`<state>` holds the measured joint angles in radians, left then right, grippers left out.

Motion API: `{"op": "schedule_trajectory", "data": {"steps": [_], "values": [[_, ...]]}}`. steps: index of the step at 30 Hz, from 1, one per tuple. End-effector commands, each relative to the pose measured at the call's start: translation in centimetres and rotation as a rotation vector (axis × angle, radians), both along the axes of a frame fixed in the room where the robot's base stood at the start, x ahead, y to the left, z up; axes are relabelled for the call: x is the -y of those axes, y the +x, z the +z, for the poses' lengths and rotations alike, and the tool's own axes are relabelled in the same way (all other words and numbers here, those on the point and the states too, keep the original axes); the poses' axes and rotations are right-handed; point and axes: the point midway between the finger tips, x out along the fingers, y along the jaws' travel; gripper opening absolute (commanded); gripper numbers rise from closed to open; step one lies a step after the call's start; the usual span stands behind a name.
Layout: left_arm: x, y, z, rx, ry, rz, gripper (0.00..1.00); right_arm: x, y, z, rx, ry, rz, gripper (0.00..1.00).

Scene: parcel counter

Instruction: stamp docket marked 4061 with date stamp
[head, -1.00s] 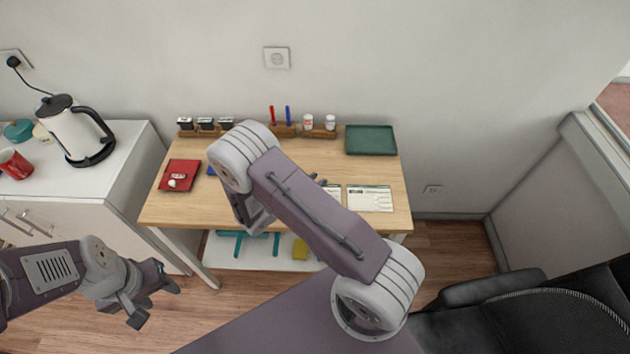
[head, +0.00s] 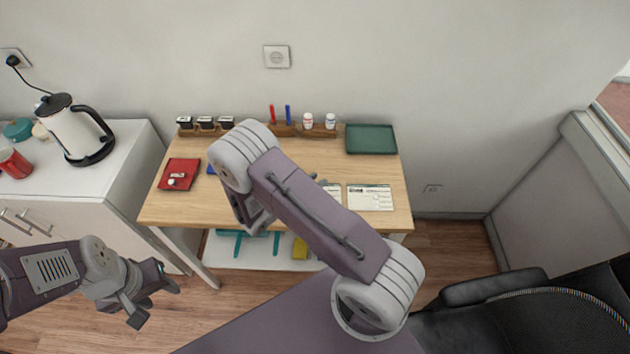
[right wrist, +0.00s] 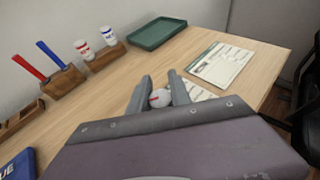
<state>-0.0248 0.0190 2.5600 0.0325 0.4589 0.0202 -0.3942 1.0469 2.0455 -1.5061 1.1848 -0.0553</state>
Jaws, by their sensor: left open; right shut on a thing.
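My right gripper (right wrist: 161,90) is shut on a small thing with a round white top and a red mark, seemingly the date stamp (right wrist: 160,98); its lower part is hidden. It is over the table by a partly covered docket (right wrist: 198,91). In the head view my right arm hides most of that gripper and part of this docket (head: 333,191). A second docket (head: 370,198) lies flat to the right and also shows in the right wrist view (right wrist: 221,64). I cannot read a number on either docket. My left gripper (head: 154,302) is open and empty, left of the table's front.
A red pad (head: 180,174) and a mostly hidden blue pad (head: 211,169) lie at left on the wooden table (head: 290,153). A rack of stamps (head: 206,124), pens (head: 288,115) and bottles (head: 308,121) lines the back. A green tray (head: 371,140) sits back right.

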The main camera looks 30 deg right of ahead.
Motion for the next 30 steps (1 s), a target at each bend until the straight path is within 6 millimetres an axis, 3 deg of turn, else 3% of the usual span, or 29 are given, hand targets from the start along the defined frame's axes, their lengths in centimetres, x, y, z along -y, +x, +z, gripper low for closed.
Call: {"op": "schedule_trajectory", "data": {"steps": [17,30], "values": [[0.0,0.0,4.8,0.000,0.000,0.000,0.47,0.0,0.0,5.9,0.000,-0.001,0.000,0.00],[0.0,0.0,4.7,0.000,0.000,0.000,0.47,0.0,0.0,5.9,0.001,-0.002,0.000,0.00]]}}
